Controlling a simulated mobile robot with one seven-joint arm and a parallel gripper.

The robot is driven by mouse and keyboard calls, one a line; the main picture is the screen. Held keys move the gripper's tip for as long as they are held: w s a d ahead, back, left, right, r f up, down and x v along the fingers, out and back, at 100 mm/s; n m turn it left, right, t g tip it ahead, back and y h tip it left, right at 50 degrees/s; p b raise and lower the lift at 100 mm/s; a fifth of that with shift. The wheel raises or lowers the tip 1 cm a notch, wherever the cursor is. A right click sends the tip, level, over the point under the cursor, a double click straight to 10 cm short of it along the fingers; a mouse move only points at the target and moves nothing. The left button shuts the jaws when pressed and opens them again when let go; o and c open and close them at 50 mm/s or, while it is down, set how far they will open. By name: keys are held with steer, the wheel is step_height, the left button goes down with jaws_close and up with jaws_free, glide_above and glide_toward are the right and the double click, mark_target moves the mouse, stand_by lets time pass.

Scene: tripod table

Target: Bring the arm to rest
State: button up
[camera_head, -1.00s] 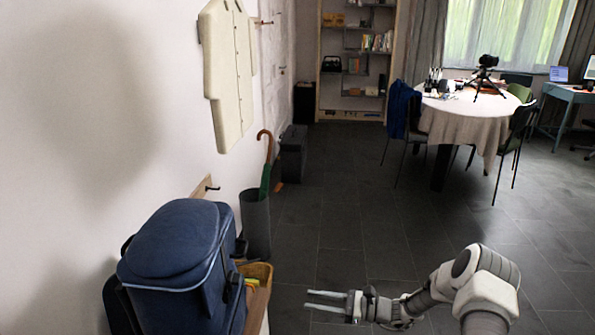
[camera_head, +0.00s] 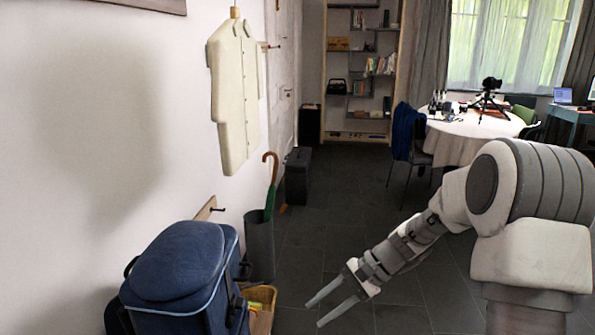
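My gripper (camera_head: 332,303) is at the lower middle of the head view, at the end of my arm, which comes in from the right. Its two pale fingers are apart with nothing between them, and they point down and to the left over the dark floor. The gripper is to the right of the wicker basket and the blue bag, and appears apart from both. My arm is bent, with its large pale upper links filling the lower right and hiding part of the round table and the chairs.
A blue bag (camera_head: 183,272) and a wicker basket (camera_head: 262,322) are at the lower left. An umbrella stand (camera_head: 259,246) and black case (camera_head: 298,176) stand along the wall. A round table (camera_head: 455,142) bearing a camera on a tripod (camera_head: 487,97) is farther back. Dark floor (camera_head: 335,215) lies open between.

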steer(key=s+d+r+n+t+h, duration=0.45)
steer(key=s+r, duration=0.35)
steer(key=s, duration=0.2)
steer(key=s+d+r+n+t+h, duration=0.3)
steer(key=s+d+r+n+h, duration=0.15)
steer(key=s+r, duration=0.5)
step_height(320, 180, up, 18)
steer(key=s+p, duration=0.1)
steer(key=p, duration=1.9)
steer(key=shift+s+a+r, duration=0.15)
steer(key=shift+a+r, duration=0.05)
steer(key=shift+r, duration=0.05)
steer(key=shift+a, duration=0.15)
